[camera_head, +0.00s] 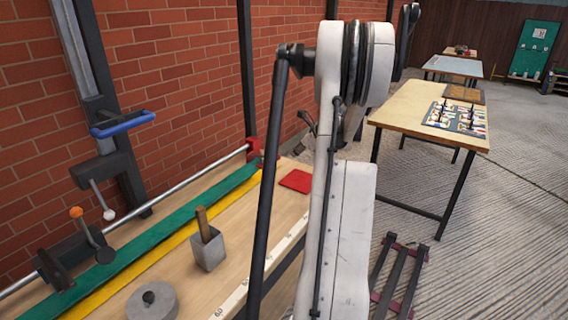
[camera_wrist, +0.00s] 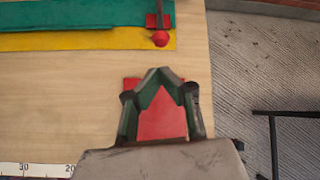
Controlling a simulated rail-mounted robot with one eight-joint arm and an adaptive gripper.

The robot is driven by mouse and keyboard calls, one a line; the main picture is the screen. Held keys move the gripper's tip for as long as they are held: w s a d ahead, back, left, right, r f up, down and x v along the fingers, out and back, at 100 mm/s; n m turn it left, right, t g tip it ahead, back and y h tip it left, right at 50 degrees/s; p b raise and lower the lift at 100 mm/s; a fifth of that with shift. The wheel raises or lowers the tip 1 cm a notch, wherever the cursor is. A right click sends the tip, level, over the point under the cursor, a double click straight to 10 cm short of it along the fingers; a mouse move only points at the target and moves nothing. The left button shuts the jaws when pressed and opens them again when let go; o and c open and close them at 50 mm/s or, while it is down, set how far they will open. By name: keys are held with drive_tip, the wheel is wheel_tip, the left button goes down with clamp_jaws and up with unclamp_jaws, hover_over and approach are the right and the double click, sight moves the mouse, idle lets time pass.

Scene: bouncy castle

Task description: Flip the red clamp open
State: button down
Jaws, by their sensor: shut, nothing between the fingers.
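The red clamp (camera_head: 253,148) is at the far end of the metal rod, beside the brick wall in the head view. In the wrist view the red clamp (camera_wrist: 152,21) shows at the top, at the right end of the green and yellow strips, with a round red knob (camera_wrist: 160,39). I cannot tell its exact lever position. My gripper (camera_wrist: 158,72) is shut and empty, its fingertips meeting in the middle of the wrist view. It is over a red square pad, apart from the clamp and below it in the picture. My arm mostly hides the gripper in the head view.
The red pad (camera_head: 297,181) lies on the wooden workbench (camera_head: 235,228). Orange-tipped and white-tipped levers (camera_head: 77,212) are at left. Bare wood lies between gripper and clamp.

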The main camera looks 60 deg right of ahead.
drive_tip(key=shift+s+d+f, duration=0.15)
drive_tip(key=shift+s+d, duration=0.15)
drive_tip(key=shift+d, duration=0.05)
drive_tip(key=x, duration=1)
drive_tip(key=shift+b, duration=0.4)
drive_tip(key=shift+w, duration=0.1)
